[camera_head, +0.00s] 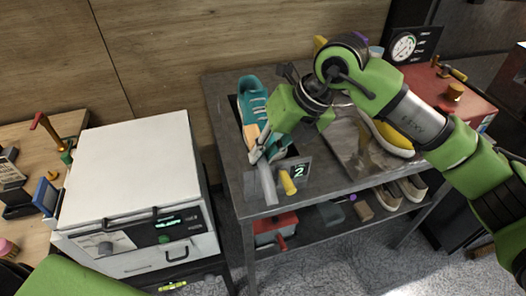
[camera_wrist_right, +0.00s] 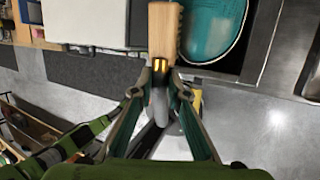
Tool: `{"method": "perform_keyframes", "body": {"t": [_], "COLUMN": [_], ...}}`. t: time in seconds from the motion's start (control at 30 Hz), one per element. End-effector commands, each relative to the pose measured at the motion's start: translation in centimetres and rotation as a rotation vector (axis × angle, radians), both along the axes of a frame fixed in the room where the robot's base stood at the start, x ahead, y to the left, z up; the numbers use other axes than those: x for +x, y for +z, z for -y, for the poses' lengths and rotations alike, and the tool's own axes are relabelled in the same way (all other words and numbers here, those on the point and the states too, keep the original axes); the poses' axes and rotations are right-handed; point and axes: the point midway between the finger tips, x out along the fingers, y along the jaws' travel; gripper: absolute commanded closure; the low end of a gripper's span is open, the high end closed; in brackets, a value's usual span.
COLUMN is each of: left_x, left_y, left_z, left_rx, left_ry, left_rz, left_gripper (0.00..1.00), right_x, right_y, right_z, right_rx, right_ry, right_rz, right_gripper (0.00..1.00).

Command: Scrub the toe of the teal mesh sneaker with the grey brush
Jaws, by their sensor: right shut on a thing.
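The teal mesh sneaker (camera_head: 254,98) lies on the dark tray at the left of the grey table. My right gripper (camera_head: 258,155) is shut on the grey brush, at the sneaker's near end. The brush's grey handle (camera_head: 267,184) points towards the table's front edge. In the right wrist view, the fingers (camera_wrist_right: 160,82) grip the brush below its pale wooden head (camera_wrist_right: 163,30). Its dark bristles face the teal sneaker (camera_wrist_right: 213,28) on the right, close to its rounded end. Contact is unclear. My left gripper is not in view; only a green arm part shows at bottom left.
A white machine (camera_head: 140,165) stands left of the table. A yellow shoe (camera_head: 392,138) lies to the right. Other shoes (camera_head: 384,194) are on the lower shelf.

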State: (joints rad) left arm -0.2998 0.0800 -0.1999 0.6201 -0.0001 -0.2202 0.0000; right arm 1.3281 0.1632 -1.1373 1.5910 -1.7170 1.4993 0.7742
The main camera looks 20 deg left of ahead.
Motion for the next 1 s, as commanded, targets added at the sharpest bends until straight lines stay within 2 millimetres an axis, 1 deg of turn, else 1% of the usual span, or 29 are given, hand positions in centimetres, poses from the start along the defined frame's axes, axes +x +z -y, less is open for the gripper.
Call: {"method": "perform_keyframes", "body": {"t": [0.37,0.63,1.0], "left_x": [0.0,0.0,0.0], "left_y": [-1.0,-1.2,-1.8], "left_z": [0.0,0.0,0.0], "left_rx": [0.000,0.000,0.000], "left_ry": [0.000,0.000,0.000], "left_rz": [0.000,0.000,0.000], "left_gripper": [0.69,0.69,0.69], "right_x": [1.8,2.3,3.9], "right_y": [-0.3,-0.3,-0.3], "right_z": [3.0,3.9,6.6], "right_rx": [-0.006,-0.008,-0.009], "right_ry": [-0.008,-0.009,-0.010], "right_rz": [0.000,-0.002,-0.002], "right_gripper": [1.00,1.00,1.00]}}
